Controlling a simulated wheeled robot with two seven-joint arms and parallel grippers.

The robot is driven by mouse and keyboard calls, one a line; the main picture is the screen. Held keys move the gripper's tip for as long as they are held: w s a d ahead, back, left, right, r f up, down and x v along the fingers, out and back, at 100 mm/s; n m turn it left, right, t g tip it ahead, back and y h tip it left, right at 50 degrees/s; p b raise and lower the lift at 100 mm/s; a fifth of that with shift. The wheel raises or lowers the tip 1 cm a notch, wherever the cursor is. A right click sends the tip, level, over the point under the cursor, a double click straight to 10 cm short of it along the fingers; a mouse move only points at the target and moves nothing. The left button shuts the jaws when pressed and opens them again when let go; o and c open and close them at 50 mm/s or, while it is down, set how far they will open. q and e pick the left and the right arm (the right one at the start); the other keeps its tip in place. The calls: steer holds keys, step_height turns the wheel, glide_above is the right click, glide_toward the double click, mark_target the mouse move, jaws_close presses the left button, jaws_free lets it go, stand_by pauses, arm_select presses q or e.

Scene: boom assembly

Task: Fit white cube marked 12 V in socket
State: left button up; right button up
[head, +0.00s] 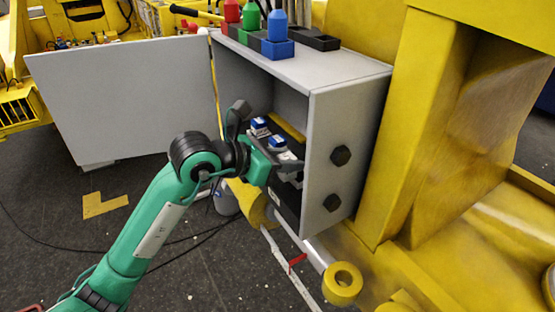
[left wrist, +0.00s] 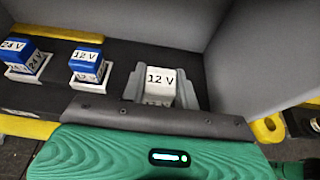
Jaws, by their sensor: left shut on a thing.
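The white cube marked 12 V (left wrist: 161,80) shows in the left wrist view, with light grey pieces close on both sides of it. My left gripper (head: 287,165) reaches into the open grey cabinet (head: 350,122) and is shut on this cube. The cube is at the dark panel (left wrist: 118,62), to the right of two blue-topped blocks. Its underside and the socket are hidden, so I cannot tell how deep it sits. My right gripper is not in view.
A blue block marked 12 V (left wrist: 86,64) and one marked 24 V (left wrist: 27,53) sit on white bases at the left. The cabinet's open door (head: 125,95) stands left of my arm. Red, green and blue pieces (head: 277,28) stand on the cabinet top.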

arm_select(q)
steer(key=shift+w+d+p, duration=0.2)
steer(key=shift+w+d, duration=0.4)
steer(key=shift+d, duration=0.2)
steer(key=shift+w+d+p, duration=0.2)
steer(key=shift+w+d, duration=0.35)
steer(key=shift+d, duration=0.25)
steer(key=shift+a, duration=0.1)
steer(key=shift+f+b, duration=0.3)
steer(key=shift+b, duration=0.25)
steer(key=shift+f+b, duration=0.75)
steer(key=shift+f, duration=0.05)
stand_by(0.5)
steer(key=o, duration=1.1)
steer(key=shift+c, duration=0.2)
